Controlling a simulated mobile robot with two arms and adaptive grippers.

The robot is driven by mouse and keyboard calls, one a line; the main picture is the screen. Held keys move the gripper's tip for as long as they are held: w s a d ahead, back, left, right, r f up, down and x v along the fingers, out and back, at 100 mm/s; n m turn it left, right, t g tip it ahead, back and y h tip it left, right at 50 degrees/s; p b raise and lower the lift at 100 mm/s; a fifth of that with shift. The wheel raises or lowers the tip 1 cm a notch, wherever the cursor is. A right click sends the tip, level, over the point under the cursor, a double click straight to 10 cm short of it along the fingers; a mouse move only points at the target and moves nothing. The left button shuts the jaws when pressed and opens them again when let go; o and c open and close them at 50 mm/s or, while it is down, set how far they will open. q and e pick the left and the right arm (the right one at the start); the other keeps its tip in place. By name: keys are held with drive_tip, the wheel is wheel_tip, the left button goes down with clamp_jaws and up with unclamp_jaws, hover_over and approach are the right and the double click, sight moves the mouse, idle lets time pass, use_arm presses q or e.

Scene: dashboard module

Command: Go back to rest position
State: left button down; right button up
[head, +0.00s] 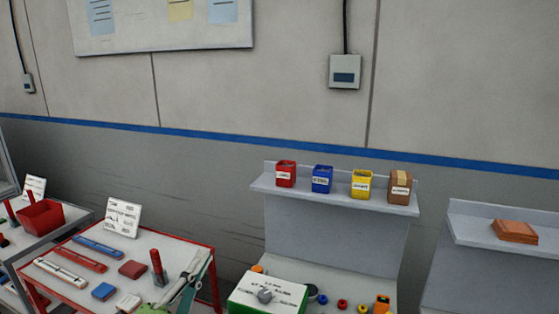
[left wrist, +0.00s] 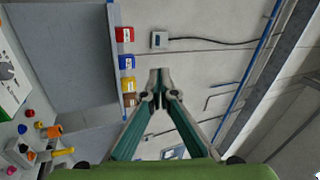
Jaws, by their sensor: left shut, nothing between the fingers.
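My left gripper (head: 205,262) shows at the bottom of the head view, in front of the right side of the red-edged table. Its green body is partly cut off by the lower edge. In the left wrist view its fingertips (left wrist: 160,82) meet; it is shut and empty, with wall behind it. The dashboard module, a white-topped panel (head: 286,287) with a grey knob (head: 265,296), sits to the gripper's right in the head view. My right gripper is not in view.
The red-edged table (head: 190,240) holds coloured bars, blocks and a sign. A grey shelf (head: 335,197) carries red (head: 286,174), blue (head: 322,179), yellow (head: 361,184) and brown (head: 400,187) boxes. Brown pieces (head: 515,231) lie on another shelf at right.

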use_arm(q)
drive_tip(key=s+a+f+n+g+y, duration=0.3)
drive_tip(key=a+f+n+y, duration=0.5)
drive_tip(key=a+n+y, duration=0.5)
drive_tip(key=s+f+n+g, duration=0.4)
drive_tip(key=s+f+g, duration=0.1)
drive_tip(key=f, duration=0.5)
drive_tip(key=s+d+f+n+g+h, duration=0.1)
drive_tip(key=s+d+f+g+h, duration=0.3)
drive_tip(key=s+f, duration=0.45)
drive_tip(key=s+d+f+n+g+h, duration=0.1)
drive_tip(key=s+d+f+g, duration=0.35)
drive_tip(key=s, duration=0.65)
drive_tip(key=s+f+g+b, duration=0.1)
drive_tip(key=s+f+b, duration=0.1)
drive_tip(key=f, duration=1.4)
drive_tip(key=s+f+g+b, duration=0.1)
drive_tip(key=f+b, duration=0.1)
drive_tip(key=f, duration=1.4)
drive_tip(key=s+a+f+g+b, duration=0.1)
drive_tip(key=s+a+f+b, duration=0.1)
drive_tip(key=s+f, duration=1.4)
wheel_tip(320, 180, down, 2)
drive_tip(key=shift+s+a+f+m, duration=0.1)
drive_tip(key=shift+s+a+m, duration=0.3)
drive_tip(key=shift+a, duration=0.25)
